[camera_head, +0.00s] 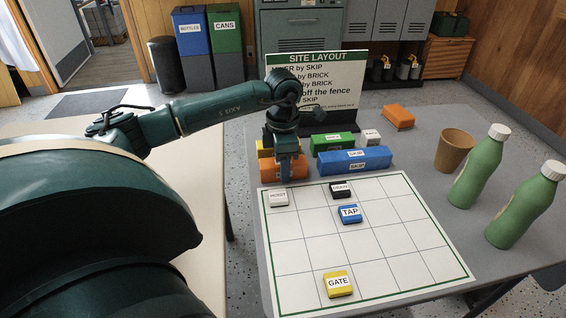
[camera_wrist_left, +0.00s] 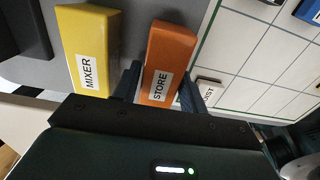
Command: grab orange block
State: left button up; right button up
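An orange block (camera_head: 284,167) labelled STORE lies on the grey table beside the board's far left corner. My left gripper (camera_head: 285,160) is down over it, pointing downward. In the left wrist view, the orange block (camera_wrist_left: 168,60) sits between the two fingers of my left gripper (camera_wrist_left: 161,90), one along each side. The fingers look open around it, with little room at the sides; contact is not clear. A second orange block (camera_head: 398,116) lies apart at the table's far side, with no readable label. My right gripper is not in view.
A yellow MIXER block (camera_wrist_left: 88,48) lies close beside the STORE block. A blue SKIP block (camera_head: 354,160) and a green block (camera_head: 332,144) lie to the right. The gridded board (camera_head: 380,268) carries several small tiles. A cup (camera_head: 454,149) and two green bottles (camera_head: 480,168) stand at right.

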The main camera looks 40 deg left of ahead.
pick_arm(q)
jog(key=c, duration=0.7)
jog(key=shift+r, duration=0.1)
